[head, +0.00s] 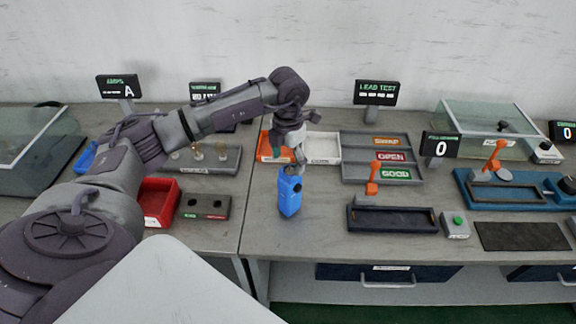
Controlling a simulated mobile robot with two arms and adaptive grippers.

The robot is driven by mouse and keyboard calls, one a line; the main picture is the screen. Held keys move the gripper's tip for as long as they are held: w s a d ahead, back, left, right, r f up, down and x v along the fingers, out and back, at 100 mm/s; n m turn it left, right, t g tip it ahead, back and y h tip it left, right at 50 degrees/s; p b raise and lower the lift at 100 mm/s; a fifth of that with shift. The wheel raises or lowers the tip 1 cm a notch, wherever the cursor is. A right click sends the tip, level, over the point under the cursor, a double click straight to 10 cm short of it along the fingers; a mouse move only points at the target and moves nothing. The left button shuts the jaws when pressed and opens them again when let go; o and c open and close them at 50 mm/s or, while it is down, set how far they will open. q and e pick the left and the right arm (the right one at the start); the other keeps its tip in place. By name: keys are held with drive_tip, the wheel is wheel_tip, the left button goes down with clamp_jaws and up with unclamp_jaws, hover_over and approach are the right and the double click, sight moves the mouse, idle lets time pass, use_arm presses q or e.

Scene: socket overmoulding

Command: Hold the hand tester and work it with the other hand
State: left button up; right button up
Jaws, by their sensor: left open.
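The hand tester, which I take to be the blue block-shaped device (289,196), stands upright on the grey bench near the middle of the head view. A small dark round part shows on its upper face. My left gripper (297,166) points down from above, its open fingers right at the top of the device. I cannot tell whether they touch it. The arm hides part of the bench to the left. My right gripper is not in view.
Behind stand an orange tray (267,152), a white tray (323,148) and a rack of labelled trays (350,172). To the right are a dark fixture (392,219) with an orange lever (372,180) and a green-button box (456,225). The bench in front of the device is clear.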

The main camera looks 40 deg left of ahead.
sight(288, 171)
use_arm(q)
drive_tip(key=shift+f+p, duration=0.45)
drive_tip(key=shift+f, duration=1.75)
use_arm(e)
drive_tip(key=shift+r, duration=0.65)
use_arm(q)
drive_tip(key=c, duration=1.3)
drive_tip(key=o, duration=0.7)
drive_tip(key=shift+c, duration=0.2)
drive_tip(key=c, duration=0.6)
drive_tip(key=shift+o, duration=0.2)
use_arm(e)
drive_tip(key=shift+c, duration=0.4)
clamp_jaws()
